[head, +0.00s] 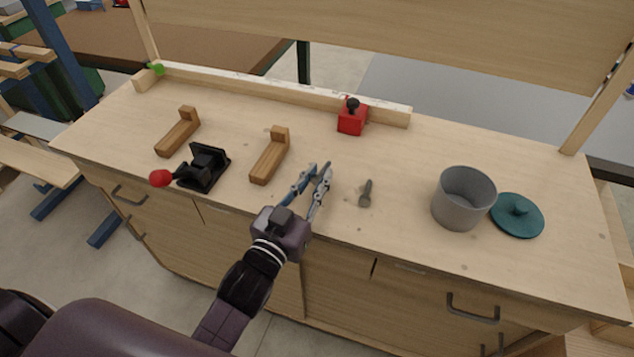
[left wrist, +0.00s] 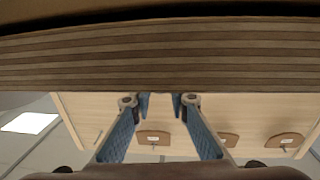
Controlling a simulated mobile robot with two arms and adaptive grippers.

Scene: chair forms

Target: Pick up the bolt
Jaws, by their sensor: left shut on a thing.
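The grey bolt (head: 366,193) lies on the wooden workbench (head: 420,160), right of my left gripper (head: 318,168) and clearly apart from it. My left gripper reaches over the bench's front part with its blue and grey fingers close together. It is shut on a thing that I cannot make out. In the left wrist view, the blue fingers (left wrist: 160,103) stand against the layered bench edge (left wrist: 160,55), with drawer fronts behind. The bolt is not visible there. My right gripper is in neither view.
A grey pot (head: 445,210) and a teal lid (head: 518,229) stand right of the bolt. Two wooden brackets (head: 262,166) (head: 174,139), a black clamp with a red knob (head: 207,176) and a red block (head: 351,121) are on the bench. Bare wood surrounds the bolt.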

